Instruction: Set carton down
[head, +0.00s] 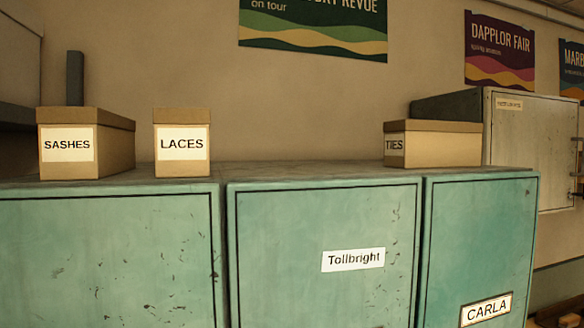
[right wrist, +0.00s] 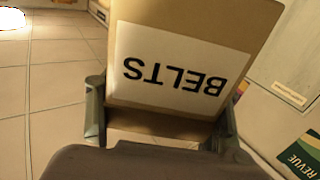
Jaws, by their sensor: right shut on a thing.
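In the right wrist view, a brown carton (right wrist: 185,25) with a white label reading BELTS, upside down in the picture, is between the fingers of my right gripper (right wrist: 163,100). The gripper is shut on it. The far end of the carton is cut off by the picture's top edge. Tiled floor shows beyond it at left. In the head view, similar cartons labelled SASHES (head: 88,141), LACES (head: 182,143) and TIES (head: 433,144) stand on top of the green lockers (head: 300,255). Neither gripper nor the BELTS carton shows in the head view.
The locker top (head: 300,172) is bare between LACES and TIES, a wide gap. A narrow gap separates SASHES and LACES. A pale cabinet (head: 530,145) stands at right behind TIES. Locker doors carry labels Tollbright (head: 353,259) and CARLA (head: 487,310). Posters hang on the wall.

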